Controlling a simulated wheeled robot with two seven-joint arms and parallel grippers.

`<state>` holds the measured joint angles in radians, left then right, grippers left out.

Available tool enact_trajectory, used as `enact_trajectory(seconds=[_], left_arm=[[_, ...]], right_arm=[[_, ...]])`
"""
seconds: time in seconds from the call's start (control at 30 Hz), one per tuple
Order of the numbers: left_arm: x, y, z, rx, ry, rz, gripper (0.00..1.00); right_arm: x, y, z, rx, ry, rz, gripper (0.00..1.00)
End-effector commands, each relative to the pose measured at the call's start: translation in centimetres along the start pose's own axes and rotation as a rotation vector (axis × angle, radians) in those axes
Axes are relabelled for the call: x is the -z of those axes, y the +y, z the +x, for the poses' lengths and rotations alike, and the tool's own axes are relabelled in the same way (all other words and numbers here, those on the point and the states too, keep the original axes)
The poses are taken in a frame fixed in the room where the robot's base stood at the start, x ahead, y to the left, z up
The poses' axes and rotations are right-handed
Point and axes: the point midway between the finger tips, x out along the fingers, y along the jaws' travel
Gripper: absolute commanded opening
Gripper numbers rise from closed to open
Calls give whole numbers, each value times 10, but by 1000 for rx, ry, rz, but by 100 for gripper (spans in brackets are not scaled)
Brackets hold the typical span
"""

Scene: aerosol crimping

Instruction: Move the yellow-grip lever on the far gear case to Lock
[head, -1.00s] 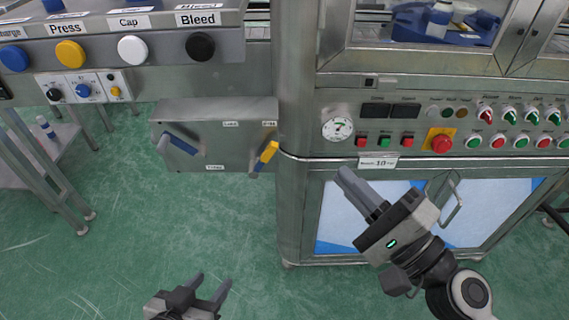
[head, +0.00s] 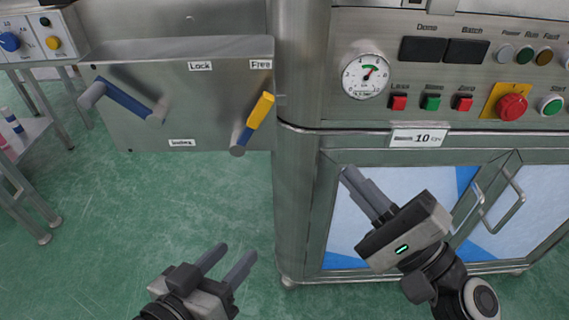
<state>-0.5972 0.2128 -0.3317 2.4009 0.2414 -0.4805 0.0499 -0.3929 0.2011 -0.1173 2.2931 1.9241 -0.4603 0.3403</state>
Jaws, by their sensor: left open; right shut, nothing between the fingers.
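The far gear case (head: 190,110) is a grey metal box left of the machine's corner post. Its yellow-grip lever (head: 260,112) slants up to the right from a grey pivot end, with the grip's top just under the Free label (head: 260,65). The Lock label (head: 200,66) is further left on the same face. My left gripper (head: 236,260) is open and empty, below the case and apart from it. My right gripper (head: 355,182) is shut and empty, in front of the lower cabinet doors, right of the lever and apart from it.
A blue-grip lever (head: 128,98) sits on the left of the same case. To the right are a pressure gauge (head: 366,76), coloured buttons and a red emergency stop (head: 511,106). Cabinet door handles (head: 508,208) stick out at lower right. Green floor (head: 120,210) lies open below the case.

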Motion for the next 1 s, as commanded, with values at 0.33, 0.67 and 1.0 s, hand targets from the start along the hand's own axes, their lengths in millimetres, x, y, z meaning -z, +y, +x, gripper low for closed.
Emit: enact_trajectory(seconds=[0.33, 0.67, 1.0], left_arm=[[-6, 1, 1, -7, -4, 26, 44], [-16, -10, 0, 47, -112, 78, 44], [-33, -20, 1, 84, -226, 68, 44]], right_arm=[[5, 12, 16, 2, -3, -1, 0], [5, 11, 87, 3, -3, -1, 0], [-20, 14, 120, -1, -1, 0, 0]])
